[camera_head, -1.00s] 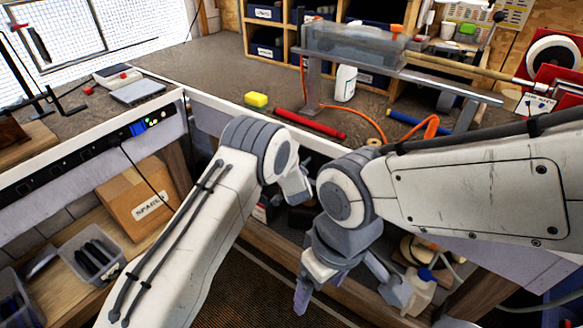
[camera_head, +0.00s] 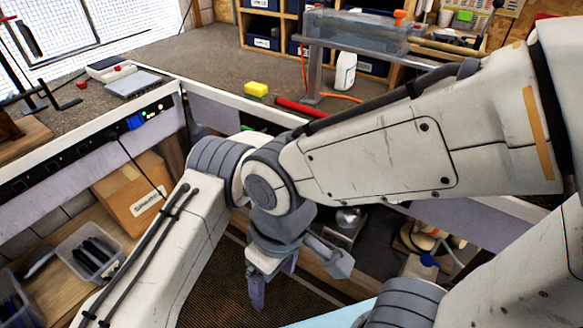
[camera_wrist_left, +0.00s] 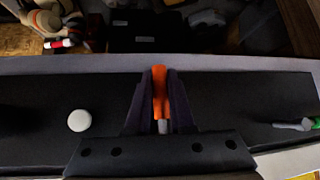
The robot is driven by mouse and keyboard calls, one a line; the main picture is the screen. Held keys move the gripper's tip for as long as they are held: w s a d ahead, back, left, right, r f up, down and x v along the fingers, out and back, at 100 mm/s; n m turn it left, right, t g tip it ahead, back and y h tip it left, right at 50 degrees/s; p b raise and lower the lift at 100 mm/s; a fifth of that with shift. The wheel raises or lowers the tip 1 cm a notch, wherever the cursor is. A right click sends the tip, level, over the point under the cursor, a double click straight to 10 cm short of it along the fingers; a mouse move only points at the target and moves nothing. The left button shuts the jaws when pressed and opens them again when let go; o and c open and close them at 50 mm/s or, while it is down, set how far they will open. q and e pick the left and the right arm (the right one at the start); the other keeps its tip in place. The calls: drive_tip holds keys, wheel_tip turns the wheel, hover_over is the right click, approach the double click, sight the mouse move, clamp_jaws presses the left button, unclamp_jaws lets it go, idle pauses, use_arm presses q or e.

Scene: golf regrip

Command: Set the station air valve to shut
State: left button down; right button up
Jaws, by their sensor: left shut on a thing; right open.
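In the left wrist view my left gripper (camera_wrist_left: 161,95) is shut on an orange lever (camera_wrist_left: 159,80) on a dark panel (camera_wrist_left: 225,100). The lever is probably the station air valve's handle. It points up in that picture, with a grey stem below it; I cannot tell which setting this is. In the head view my left gripper and the lever are hidden behind my right arm. My right gripper (camera_head: 298,277) is open and empty, hanging in front of the bench, apart from anything.
The panel also bears a white knob (camera_wrist_left: 79,120) and a green-tipped lever (camera_wrist_left: 297,124). On the bench are a yellow sponge (camera_head: 256,89), a white bottle (camera_head: 345,70) and a red tube (camera_head: 300,107). A cardboard box (camera_head: 134,195) and a grey bin (camera_head: 90,252) stand below on the left.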

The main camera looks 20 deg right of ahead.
idle(0.3)
use_arm(q)
drive_tip(key=c, duration=0.8)
unclamp_jaws()
drive_tip(key=b+v, duration=0.6)
drive_tip(key=v, duration=0.4)
drive_tip(key=shift+s+a+r+b, duration=0.1)
drive_tip(key=shift+r+b, duration=0.1)
drive_tip(key=shift+b, duration=0.15)
